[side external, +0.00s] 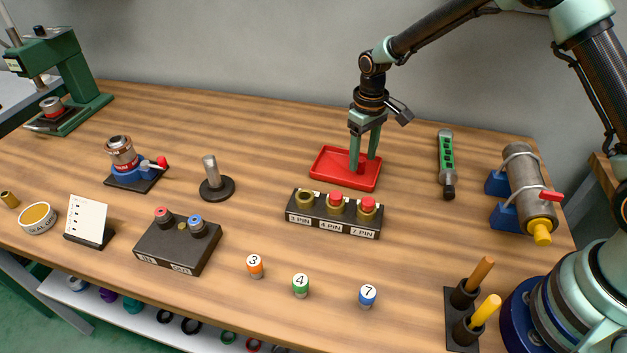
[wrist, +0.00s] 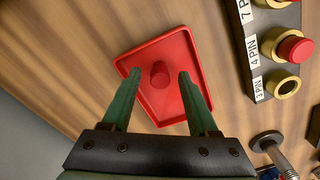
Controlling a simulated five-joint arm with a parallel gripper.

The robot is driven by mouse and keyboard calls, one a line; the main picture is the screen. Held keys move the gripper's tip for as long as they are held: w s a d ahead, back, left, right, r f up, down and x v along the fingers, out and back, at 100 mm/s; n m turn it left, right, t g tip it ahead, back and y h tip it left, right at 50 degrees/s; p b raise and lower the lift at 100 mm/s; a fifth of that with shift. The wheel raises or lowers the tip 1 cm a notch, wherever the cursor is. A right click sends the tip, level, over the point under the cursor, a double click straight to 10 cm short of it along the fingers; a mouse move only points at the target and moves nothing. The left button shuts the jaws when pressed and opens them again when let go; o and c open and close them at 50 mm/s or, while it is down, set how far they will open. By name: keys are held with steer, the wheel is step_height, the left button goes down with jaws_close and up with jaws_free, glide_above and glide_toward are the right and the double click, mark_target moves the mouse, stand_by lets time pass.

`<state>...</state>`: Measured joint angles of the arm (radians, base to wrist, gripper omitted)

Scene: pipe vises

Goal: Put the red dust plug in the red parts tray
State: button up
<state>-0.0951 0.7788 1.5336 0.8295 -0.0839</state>
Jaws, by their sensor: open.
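The red dust plug (wrist: 159,76) sits inside the red parts tray (wrist: 196,72), on its floor near the middle. The tray also shows in the side view (side external: 325,173), behind the socket block; there the plug is mostly hidden by my fingers. My gripper (side external: 363,164) is above the tray and points down. In the wrist view its green fingers are apart, one on each side of the plug, with visible gaps between them and it. Nothing is held.
The black connector block (side external: 333,225) stands just in front of the tray. Its 3 PIN socket (side external: 305,199) is empty; the 4 PIN and 7 PIN sockets hold red plugs. A green tool (side external: 446,160) and a pipe vise (side external: 525,195) lie to the right.

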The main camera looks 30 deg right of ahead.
mark_target(363, 160)
step_height(363, 160, up, 12)
steer(key=s+d+r+t, duration=0.2)
steer(key=s+r+t, duration=0.1)
steer(key=s+r, duration=0.55)
steer(key=s+d+r+m+t, duration=0.1)
steer(key=s+d+m+t, duration=0.1)
steer(key=s, duration=0.8)
steer(key=shift+s+d+r+t, duration=0.2)
steer(key=shift+s+d+t, duration=0.05)
steer(key=shift+t, duration=0.05)
